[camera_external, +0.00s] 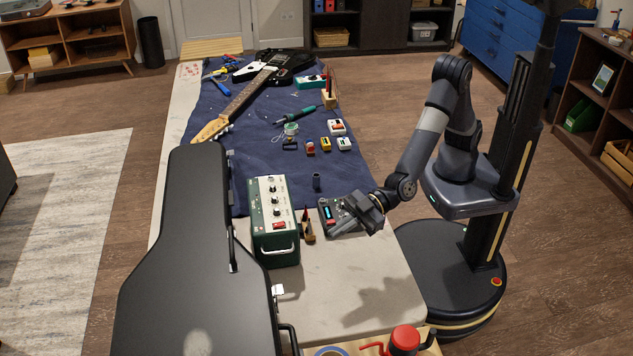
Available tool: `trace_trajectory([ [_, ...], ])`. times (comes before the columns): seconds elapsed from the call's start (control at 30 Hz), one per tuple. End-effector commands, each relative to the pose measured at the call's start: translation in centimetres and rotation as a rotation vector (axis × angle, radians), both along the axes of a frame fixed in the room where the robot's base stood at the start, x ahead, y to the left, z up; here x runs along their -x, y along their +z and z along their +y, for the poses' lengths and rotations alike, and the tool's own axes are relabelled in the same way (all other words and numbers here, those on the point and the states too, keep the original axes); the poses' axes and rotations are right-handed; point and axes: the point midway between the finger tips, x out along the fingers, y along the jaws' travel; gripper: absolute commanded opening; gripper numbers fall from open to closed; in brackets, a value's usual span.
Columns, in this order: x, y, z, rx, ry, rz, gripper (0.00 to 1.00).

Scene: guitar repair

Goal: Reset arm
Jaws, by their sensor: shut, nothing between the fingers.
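My gripper (350,215) is shut and empty at the end of my dark arm. It hangs over the near right part of the workbench, above a dark device with a small blue screen (328,213). The gripper covers part of that device, and I cannot tell whether the two touch. My arm reaches down and left from its column at the right side of the bench.
A green amplifier (270,225) and a small wooden tool holder (307,232) stand left of my gripper. A black guitar case (185,260) lies at the near left. An electric guitar (250,92), soldering iron (296,116) and several small pedals lie on the blue mat (262,165).

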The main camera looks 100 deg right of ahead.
Motion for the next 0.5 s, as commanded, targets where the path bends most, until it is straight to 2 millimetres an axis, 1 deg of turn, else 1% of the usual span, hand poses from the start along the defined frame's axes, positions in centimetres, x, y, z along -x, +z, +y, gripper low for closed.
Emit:
trace_trajectory([
  [0.2,1.2,-1.7,2.1,0.129,0.141,0.023,0.0],
  [0.5,2.9,-4.4,3.8,0.325,0.314,0.054,0.0],
])
